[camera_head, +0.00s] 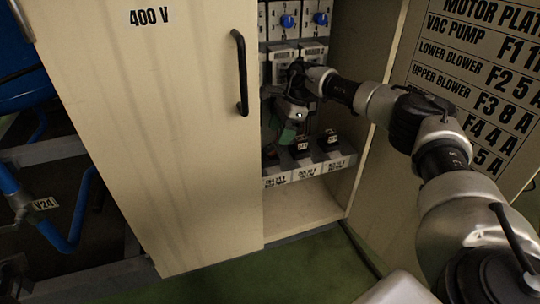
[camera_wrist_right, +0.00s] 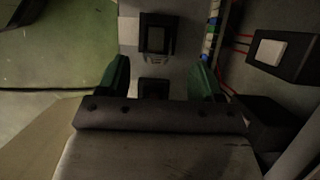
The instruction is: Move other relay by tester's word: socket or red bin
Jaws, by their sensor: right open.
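My right gripper (camera_head: 284,138) reaches into the open cabinet, its green fingers pointing down at the left of the relay shelf. Two black relay-like blocks with pale labels, one in the middle (camera_head: 301,147) and one at the right (camera_head: 329,140), stand on the labelled shelf (camera_head: 310,170). In the right wrist view the green fingers (camera_wrist_right: 159,75) are apart. A dark block (camera_wrist_right: 154,88) shows low between them, partly hidden by the gripper body, and a black frame-like piece (camera_wrist_right: 158,36) lies beyond. I cannot tell whether the fingers touch anything. No red bin shows.
The cabinet door marked 400 V (camera_head: 160,130) stands left of the opening, and a label panel (camera_head: 480,75) stands right. Breakers with blue knobs (camera_head: 288,21) are above. A black box with a white face (camera_wrist_right: 270,51) and red wires lies right in the wrist view.

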